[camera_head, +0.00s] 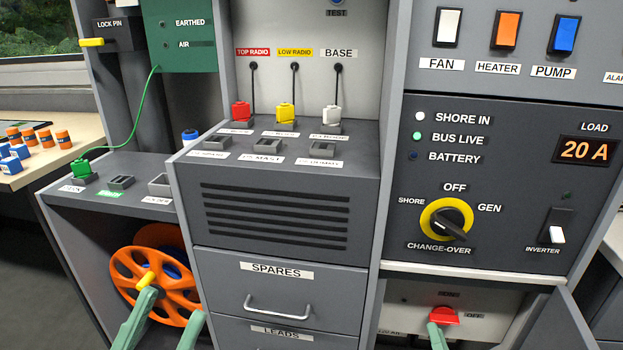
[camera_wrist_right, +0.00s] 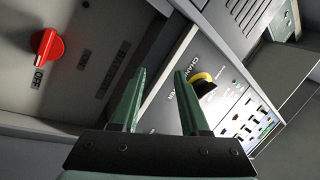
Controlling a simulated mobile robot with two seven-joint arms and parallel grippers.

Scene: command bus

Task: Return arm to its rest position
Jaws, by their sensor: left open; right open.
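My left gripper (camera_head: 173,302) is low at the left in the head view, in front of the orange reel. My right gripper (camera_wrist_right: 161,74) is open and empty in the right wrist view. In the head view only part of it (camera_head: 437,334) shows at the bottom edge, overlapping the red rotary knob. The red knob (camera_wrist_right: 46,57) appears left of the fingers in the wrist view, apart from them. The rest of both arms is hidden.
The orange reel (camera_head: 160,284) sits in the open lower bay, with a yellow handle. A drawer handle (camera_head: 276,309) sticks out below SPARES. An open door (camera_head: 562,325) stands right of the red knob. The change-over dial (camera_head: 446,219) is above it. A green cable (camera_head: 140,112) hangs at left.

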